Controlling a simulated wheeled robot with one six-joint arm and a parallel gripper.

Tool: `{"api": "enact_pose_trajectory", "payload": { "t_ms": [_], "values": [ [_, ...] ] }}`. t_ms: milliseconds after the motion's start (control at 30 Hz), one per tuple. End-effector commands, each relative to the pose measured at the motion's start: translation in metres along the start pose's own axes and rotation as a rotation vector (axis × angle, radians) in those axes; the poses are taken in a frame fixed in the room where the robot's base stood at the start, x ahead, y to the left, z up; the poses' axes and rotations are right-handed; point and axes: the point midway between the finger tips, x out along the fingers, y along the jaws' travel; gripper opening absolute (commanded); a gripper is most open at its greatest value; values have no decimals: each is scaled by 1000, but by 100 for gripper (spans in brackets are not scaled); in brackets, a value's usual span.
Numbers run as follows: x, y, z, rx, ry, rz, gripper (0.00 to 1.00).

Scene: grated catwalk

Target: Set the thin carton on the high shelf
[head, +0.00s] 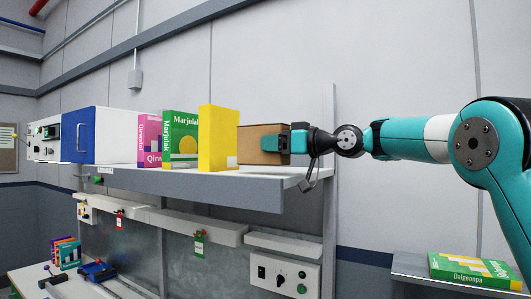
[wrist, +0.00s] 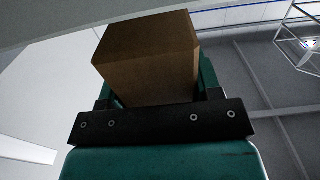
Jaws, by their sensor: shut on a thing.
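The brown carton (head: 256,131) is at the right end of the high shelf (head: 240,181), just right of a yellow box. My gripper (head: 272,143) comes from the right and is shut on it, a teal finger across its near side. In the wrist view the carton (wrist: 148,62) sits between the teal fingers of my gripper (wrist: 155,90). Its underside looks level with or just above the shelf top. I cannot tell whether it touches the shelf.
On the shelf stand a yellow box (head: 218,138), a green box (head: 181,140), a pink box (head: 150,139), a blue-fronted case (head: 84,135) and a white instrument (head: 45,140). Below are a control box (head: 285,272) and a workbench. A green box (head: 475,269) lies on a surface at lower right.

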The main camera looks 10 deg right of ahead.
Motion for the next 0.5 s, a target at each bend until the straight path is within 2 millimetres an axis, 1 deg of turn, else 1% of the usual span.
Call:
{"api": "enact_pose_trajectory", "payload": {
  "t_ms": [133,200,267,500],
  "values": [
    [14,-1,6,-1,0,-2,20],
    [21,-1,15,1,1,-3,20],
    [26,-1,20,0,2,-1,20],
    [27,0,20,-2,2,0,20]
  ]
}}
